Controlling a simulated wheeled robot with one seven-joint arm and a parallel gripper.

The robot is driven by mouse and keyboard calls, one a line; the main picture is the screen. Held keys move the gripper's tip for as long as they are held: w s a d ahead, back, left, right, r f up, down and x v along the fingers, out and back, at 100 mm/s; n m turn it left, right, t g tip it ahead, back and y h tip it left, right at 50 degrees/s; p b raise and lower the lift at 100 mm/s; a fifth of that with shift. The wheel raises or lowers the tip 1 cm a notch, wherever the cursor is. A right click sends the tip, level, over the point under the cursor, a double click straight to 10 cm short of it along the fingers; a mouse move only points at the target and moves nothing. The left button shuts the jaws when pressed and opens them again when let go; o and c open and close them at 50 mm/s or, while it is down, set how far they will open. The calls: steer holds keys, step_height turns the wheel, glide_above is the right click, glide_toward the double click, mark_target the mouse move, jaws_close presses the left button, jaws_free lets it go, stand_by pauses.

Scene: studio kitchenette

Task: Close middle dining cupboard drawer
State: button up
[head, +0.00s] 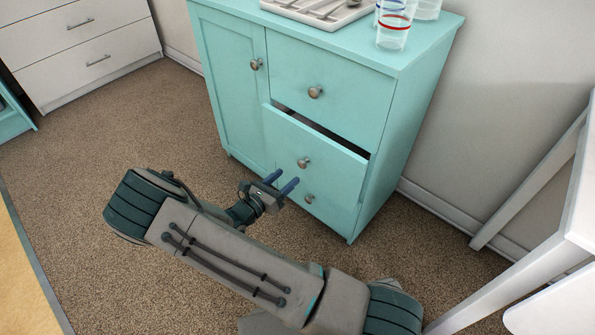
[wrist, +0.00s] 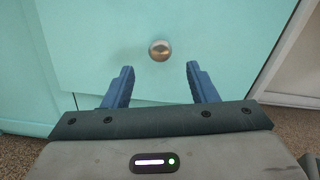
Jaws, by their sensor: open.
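The teal dining cupboard (head: 358,61) stands against the wall, with a door on the left and a stack of drawers on the right. The middle drawer (head: 330,165) is pulled out a little, with a dark gap along its top edge. Its round metal knob (head: 303,162) also shows in the wrist view (wrist: 159,50). My gripper (head: 284,182) is open and empty, just in front of the drawer fronts. In the wrist view its blue fingers (wrist: 160,82) point at a teal front, one to each side below the knob. I cannot tell whether they touch it.
A cutlery tray (head: 318,22) and several clear cups (head: 394,28) stand on the cupboard top. A white table (head: 560,240) is at the right. White drawers (head: 78,40) stand at the back left. Carpet (head: 130,120) left of the cupboard is clear.

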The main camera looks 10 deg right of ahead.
mark_target(301, 165)
steer(key=b+x, duration=0.1)
steer(key=x, duration=0.5)
steer(key=shift+w+d+b, duration=0.1)
steer(key=shift+b, duration=0.2)
steer(key=shift+c, duration=0.2)
